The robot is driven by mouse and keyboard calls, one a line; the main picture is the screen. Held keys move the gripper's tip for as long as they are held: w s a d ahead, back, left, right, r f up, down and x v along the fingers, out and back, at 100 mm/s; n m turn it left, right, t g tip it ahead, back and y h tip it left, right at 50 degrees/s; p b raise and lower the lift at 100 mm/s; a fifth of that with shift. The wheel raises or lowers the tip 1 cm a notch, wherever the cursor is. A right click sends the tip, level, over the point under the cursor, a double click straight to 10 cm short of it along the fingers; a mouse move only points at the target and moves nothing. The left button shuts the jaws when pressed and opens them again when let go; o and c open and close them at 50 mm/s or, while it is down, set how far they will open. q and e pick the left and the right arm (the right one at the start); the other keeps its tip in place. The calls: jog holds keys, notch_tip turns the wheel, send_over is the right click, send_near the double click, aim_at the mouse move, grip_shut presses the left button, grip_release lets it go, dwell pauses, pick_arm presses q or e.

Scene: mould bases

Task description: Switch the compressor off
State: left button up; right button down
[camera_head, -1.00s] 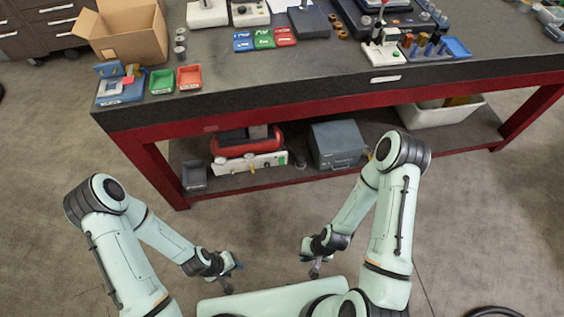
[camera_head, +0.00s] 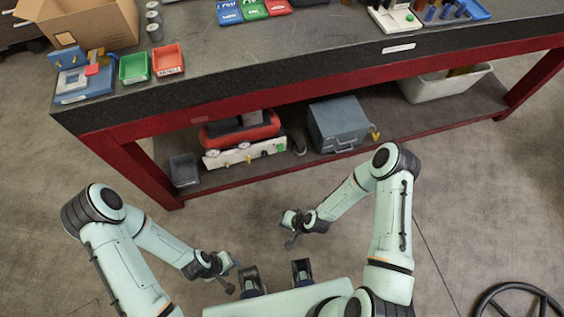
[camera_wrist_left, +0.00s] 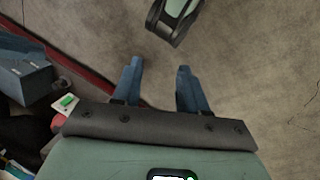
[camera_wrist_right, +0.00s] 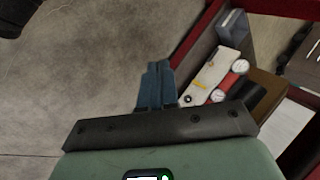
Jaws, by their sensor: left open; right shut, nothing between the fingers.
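The compressor sits on the lower shelf under the bench. Its red tank (camera_head: 265,131) is behind a long white front panel (camera_head: 225,158) with a yellow part and a green part at its right end. Whether the switch is on cannot be told. My left gripper (camera_head: 232,275) is open and empty, low in front of the bench. My right gripper (camera_head: 289,242) is shut and empty, apart from the compressor.
A blue-grey toolbox (camera_head: 340,124) stands right of the compressor, a small dark bin (camera_head: 184,170) left of it. A white tub (camera_head: 443,84) is farther right on the shelf. The bench's red beam (camera_head: 300,98) runs above.

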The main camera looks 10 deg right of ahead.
jog(key=w+f+m+t+b, duration=0.55)
jog(key=w+f+b, duration=0.65)
jog(key=w, duration=0.5)
pick_arm(q)
jog(key=w+a+f+b, duration=0.1)
jog(key=f+b, duration=0.1)
jog(key=f, duration=0.5)
jog(key=w+a+f+y+b, duration=0.1)
jog(key=w+a+f+b, duration=0.1)
jog(key=f, duration=0.6)
jog(key=w+a+f+t+b, duration=0.1)
jog(key=f+b, duration=0.2)
jog(key=f, duration=0.4)
jog(key=shift+w+a+f+n, duration=0.2)
jog(key=shift+f+n, duration=0.1)
jog(key=shift+n, duration=0.1)
pick_arm(e)
jog(key=w+d+f+m+t+h, duration=0.4)
jog(key=w+d+f, duration=0.4)
jog(key=w, duration=0.3)
jog(key=shift+d+f+m, duration=0.3)
jog(key=shift+f+m, duration=0.15)
jog(key=shift+m, duration=0.3)
